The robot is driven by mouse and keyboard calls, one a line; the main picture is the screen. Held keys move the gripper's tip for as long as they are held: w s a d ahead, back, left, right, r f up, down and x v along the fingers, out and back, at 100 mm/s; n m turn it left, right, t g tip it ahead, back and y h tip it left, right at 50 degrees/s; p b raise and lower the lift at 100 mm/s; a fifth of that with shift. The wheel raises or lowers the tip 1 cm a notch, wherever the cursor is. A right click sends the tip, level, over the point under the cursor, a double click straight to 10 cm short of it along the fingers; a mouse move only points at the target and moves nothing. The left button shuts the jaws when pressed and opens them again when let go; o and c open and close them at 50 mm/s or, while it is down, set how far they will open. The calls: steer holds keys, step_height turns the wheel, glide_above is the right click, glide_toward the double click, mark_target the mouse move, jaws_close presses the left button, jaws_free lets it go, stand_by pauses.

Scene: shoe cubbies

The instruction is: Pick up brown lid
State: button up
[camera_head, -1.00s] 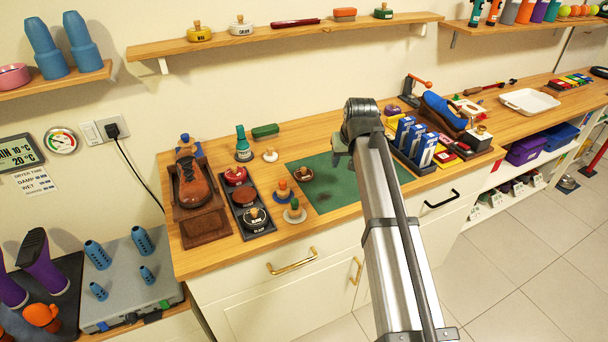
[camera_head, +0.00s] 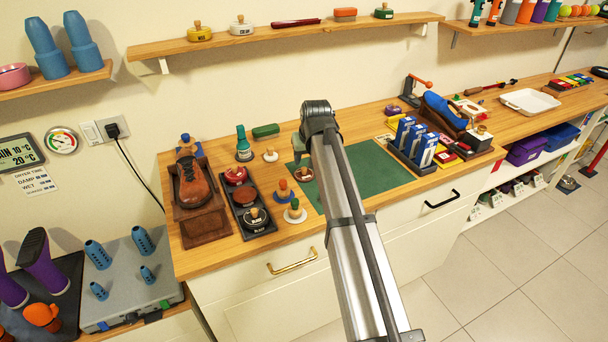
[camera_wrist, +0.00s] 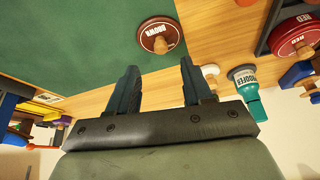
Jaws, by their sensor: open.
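The brown lid (camera_wrist: 150,33) is a dark disc with a pale rim, a "BROWN" label and a wooden knob. In the wrist view it lies at the green mat's edge, just beyond my fingertips and apart from them. In the head view the brown lid (camera_head: 303,175) shows just below my gripper (camera_head: 300,158), at the mat's left edge. In the wrist view my gripper (camera_wrist: 158,66) has two dark fingers spread apart with nothing between them.
The green mat (camera_head: 372,168) is mostly bare. Left of the lid are small wooden-knobbed daubers (camera_head: 284,190), a dark tray (camera_head: 262,228) of tins and a brown shoe (camera_head: 192,182). A green-teal bottle (camera_wrist: 248,88) stands right of my fingers. Blue boxes (camera_head: 424,150) stand right of the mat.

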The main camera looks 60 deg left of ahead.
mark_target(304, 168)
steer(key=shift+x, duration=3)
steer(key=shift+s+d, duration=0.15)
steer(key=shift+c, duration=0.2)
jaws_close()
